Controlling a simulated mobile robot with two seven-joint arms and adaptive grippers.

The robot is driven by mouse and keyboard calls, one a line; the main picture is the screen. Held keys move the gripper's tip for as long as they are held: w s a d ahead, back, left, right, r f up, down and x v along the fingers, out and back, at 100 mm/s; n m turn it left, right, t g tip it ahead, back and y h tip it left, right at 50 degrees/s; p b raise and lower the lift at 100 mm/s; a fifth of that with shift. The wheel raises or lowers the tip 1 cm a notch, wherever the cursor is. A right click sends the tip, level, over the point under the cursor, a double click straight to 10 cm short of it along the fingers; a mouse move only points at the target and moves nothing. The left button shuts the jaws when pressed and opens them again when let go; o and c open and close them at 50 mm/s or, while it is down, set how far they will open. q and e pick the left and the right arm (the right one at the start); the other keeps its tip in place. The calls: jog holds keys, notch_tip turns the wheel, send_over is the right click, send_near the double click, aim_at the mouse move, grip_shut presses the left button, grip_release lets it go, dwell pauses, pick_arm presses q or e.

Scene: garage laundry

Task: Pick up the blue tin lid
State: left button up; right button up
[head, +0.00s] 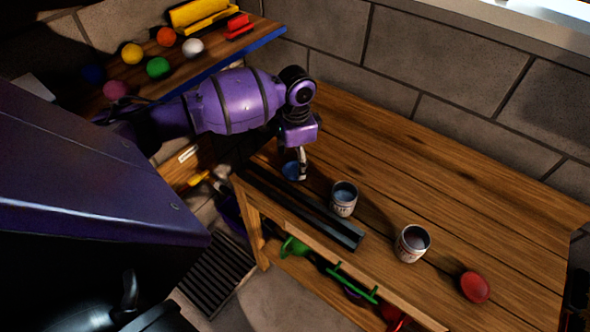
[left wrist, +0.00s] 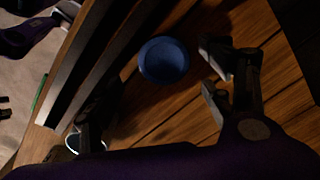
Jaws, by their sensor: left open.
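The blue tin lid (head: 291,170) lies on the wooden table near its left end, beside the dark rails. It also shows as a round blue disc in the left wrist view (left wrist: 164,60). My left gripper (head: 299,165) points down just over the lid and partly covers it in the head view. In the left wrist view the left gripper (left wrist: 155,105) is open, with one finger at each side of the picture and the lid in the gap, farther out than the fingers. Nothing is held. My right gripper is in neither view.
An open tin with blue contents (head: 343,198) stands right of the rails (head: 310,212). Another tin (head: 412,243) and a red lid (head: 474,287) are farther right. A shelf (head: 215,66) with coloured balls is at upper left. The table's back middle is clear.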

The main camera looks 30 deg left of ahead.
aim_at(295, 170)
pick_arm(q)
notch_tip(295, 170, down, 4)
jog(key=shift+a+r, duration=0.15)
jog(key=shift+r, duration=0.05)
jog(key=shift+f, duration=0.15)
jog(key=shift+w, duration=0.1)
jog(key=c, duration=0.7)
jog(key=shift+c, duration=0.8)
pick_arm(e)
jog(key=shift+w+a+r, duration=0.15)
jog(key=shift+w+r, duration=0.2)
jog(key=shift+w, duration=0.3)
